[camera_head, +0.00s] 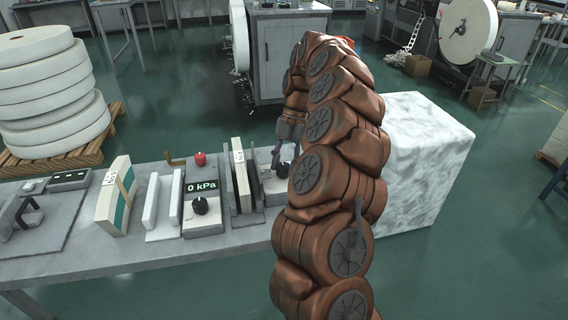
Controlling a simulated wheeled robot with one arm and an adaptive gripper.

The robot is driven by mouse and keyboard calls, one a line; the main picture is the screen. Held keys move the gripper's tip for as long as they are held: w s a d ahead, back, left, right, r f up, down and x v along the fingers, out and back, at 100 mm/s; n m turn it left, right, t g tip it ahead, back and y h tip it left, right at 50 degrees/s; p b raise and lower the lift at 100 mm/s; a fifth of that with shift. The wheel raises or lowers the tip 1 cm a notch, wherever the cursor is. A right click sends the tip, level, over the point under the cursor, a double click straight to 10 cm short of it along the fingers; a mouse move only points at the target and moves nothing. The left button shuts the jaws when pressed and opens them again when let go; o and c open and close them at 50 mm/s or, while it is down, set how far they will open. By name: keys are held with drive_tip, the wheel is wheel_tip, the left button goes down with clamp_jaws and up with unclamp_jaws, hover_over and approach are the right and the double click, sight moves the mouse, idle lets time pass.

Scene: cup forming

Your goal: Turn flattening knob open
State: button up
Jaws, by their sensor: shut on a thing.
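My copper-coloured arm rises in front of the camera and reaches over the bench. My gripper (281,160) points down at a small grey control box (271,193) right of the upright dark plates. It is shut on a dark knob (282,171) on top of that box. My arm hides the right side of the box, and the knob's angle cannot be told. A second black knob (200,205) sits on another box to the left, under a display reading "0 kPa" (201,188).
The grey bench (130,250) also holds upright dark plates (240,175), a white stand (164,205), a white-and-teal block (115,196) and a red knob (200,159). A white marbled block (425,150) stands at right. Paper rolls (50,90) stand behind left.

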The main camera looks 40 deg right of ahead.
drive_tip(key=o, duration=1.1)
drive_tip(key=shift+o, duration=0.2)
